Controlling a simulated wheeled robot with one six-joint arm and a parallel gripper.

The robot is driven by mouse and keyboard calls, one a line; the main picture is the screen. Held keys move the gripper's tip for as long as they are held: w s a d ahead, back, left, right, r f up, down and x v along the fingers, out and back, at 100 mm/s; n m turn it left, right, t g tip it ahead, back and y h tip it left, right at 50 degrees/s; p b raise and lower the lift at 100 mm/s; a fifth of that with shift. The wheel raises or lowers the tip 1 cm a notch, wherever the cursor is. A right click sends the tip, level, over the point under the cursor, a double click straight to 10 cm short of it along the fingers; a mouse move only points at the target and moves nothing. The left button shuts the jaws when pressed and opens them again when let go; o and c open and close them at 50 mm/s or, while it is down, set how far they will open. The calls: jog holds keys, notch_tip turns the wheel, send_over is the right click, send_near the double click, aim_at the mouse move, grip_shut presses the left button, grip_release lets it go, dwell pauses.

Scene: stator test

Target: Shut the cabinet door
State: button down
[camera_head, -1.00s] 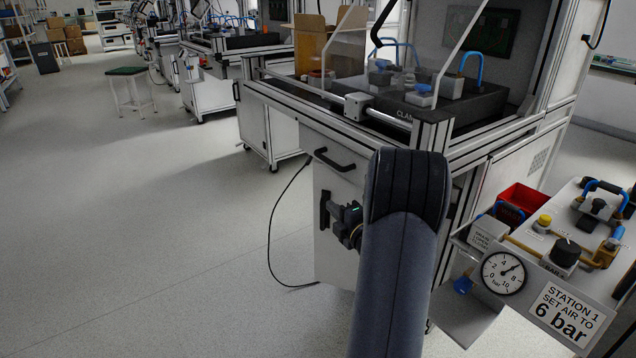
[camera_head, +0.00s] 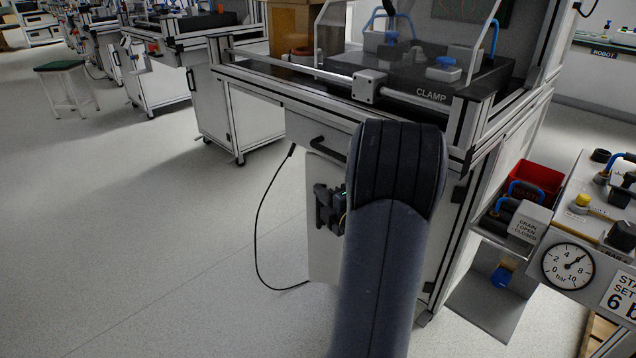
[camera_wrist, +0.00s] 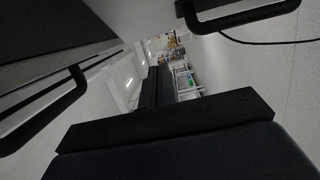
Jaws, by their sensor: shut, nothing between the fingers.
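The cabinet door (camera_head: 323,262) is a white panel below the drawer at the front of the workstation, in the middle of the head view. Its left edge is not in line with the drawer's, so it appears to stand ajar; how far I cannot tell. My gripper (camera_head: 327,208) is shut and empty, in front of the door by its dark handle. I cannot tell if they touch. My arm hides the door's right part. The wrist view shows the shut fingers (camera_wrist: 158,88) between two dark bar handles, one at left (camera_wrist: 50,108), one at upper right (camera_wrist: 240,30).
The drawer's bar handle (camera_head: 328,149) sticks out above the door. A black cable (camera_head: 257,235) hangs to the floor at left. A pressure gauge panel (camera_head: 568,267) and red bin (camera_head: 536,177) stand at right. The floor (camera_head: 150,230) at left is clear.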

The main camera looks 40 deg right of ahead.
aim_at(311, 171)
jog(key=shift+w+d+b, duration=0.25)
jog(key=shift+w+d, duration=0.35)
jog(key=shift+w, duration=0.3)
jog(key=shift+w+d+b, duration=0.3)
jog(key=shift+w+d, duration=0.25)
jog(key=shift+w, duration=0.4)
jog(key=shift+w+d+b, duration=0.25)
jog(key=shift+w+d, duration=0.35)
jog(key=shift+w, duration=0.3)
jog(key=shift+d, duration=0.1)
